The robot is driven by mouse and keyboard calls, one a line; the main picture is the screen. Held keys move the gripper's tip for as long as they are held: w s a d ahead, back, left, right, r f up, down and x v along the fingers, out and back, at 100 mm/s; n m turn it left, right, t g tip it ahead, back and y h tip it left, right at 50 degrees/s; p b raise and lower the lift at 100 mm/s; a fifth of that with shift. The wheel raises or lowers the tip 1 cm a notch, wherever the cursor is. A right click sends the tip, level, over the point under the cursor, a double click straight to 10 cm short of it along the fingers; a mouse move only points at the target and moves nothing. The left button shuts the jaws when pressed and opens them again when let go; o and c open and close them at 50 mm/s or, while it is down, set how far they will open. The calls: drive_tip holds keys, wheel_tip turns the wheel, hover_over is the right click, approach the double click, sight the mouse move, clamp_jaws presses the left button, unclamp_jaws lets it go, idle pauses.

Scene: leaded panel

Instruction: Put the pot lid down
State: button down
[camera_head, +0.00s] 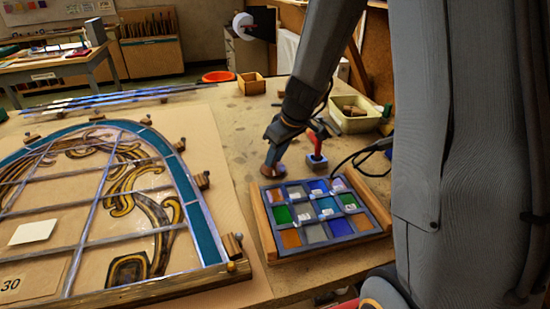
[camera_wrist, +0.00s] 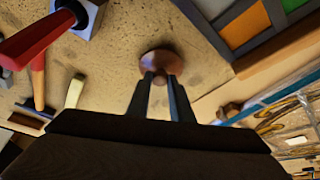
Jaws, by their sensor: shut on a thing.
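The pot lid (camera_wrist: 160,62) is a small brown, coppery disc with a knob. My gripper (camera_wrist: 161,84) is shut on the knob in the wrist view, with the disc beyond the fingertips. In the head view the lid (camera_head: 273,171) is below my gripper (camera_head: 274,156), over the bench left of a blue-grey holder and behind the glass tray. I cannot tell whether it touches the bench. No pot is clearly identifiable.
The blue-grey holder (camera_head: 317,161) has a red-handled tool standing in it. The wood-sided tray (camera_head: 262,224) holds coloured glass squares. The leaded panel (camera_head: 206,235) lies at left. A pale bin (camera_head: 356,122) and small wooden box (camera_head: 251,84) stand behind. Bare bench surrounds the lid.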

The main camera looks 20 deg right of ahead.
drive_tip(key=shift+f, duration=0.25)
drive_tip(key=shift+f, duration=0.1)
drive_tip(key=c, duration=1.6)
unclamp_jaws()
drive_tip(key=shift+d+r, duration=0.1)
drive_tip(key=shift+r, duration=0.3)
drive_tip(key=b+v, duration=0.1)
drive_tip(key=v, duration=1)
drive_tip(key=shift+s+r+b, duration=0.15)
drive_tip(key=shift+s+b, duration=0.05)
drive_tip(key=shift+b, duration=0.1)
drive_tip(key=shift+s, duration=0.1)
